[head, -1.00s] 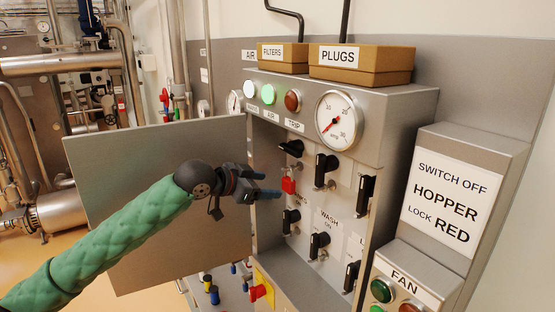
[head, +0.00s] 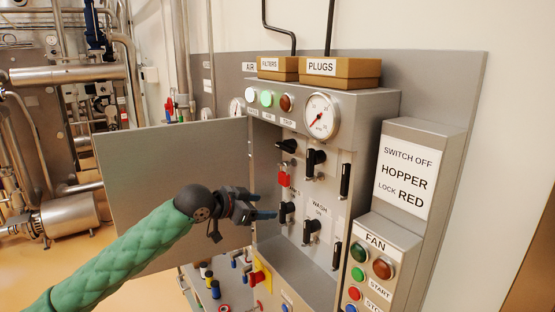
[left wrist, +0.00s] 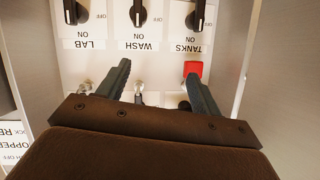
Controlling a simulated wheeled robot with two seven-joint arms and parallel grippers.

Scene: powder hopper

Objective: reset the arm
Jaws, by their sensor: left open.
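My left arm in a green quilted sleeve reaches in from the left in the head view. Its dark gripper (head: 268,208) is open, with nothing between the fingers, in front of the open panel's left side. In the left wrist view the two fingers (left wrist: 158,78) stand wide apart and point at the panel, where the picture is upside down. A red padlock (head: 284,179) hangs on the panel's left column, just above the gripper. It also shows in the left wrist view (left wrist: 193,70), beside the tip of the right-hand finger. My right gripper is in neither view.
The cabinet's grey door (head: 175,190) stands open behind my arm. Black rotary switches (head: 311,230) project from the panel. Boxes marked FILTERS and PLUGS (head: 344,73) sit on top. A FAN button box (head: 372,262) and a sign reading SWITCH OFF HOPPER, LOCK RED (head: 405,178) stand right.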

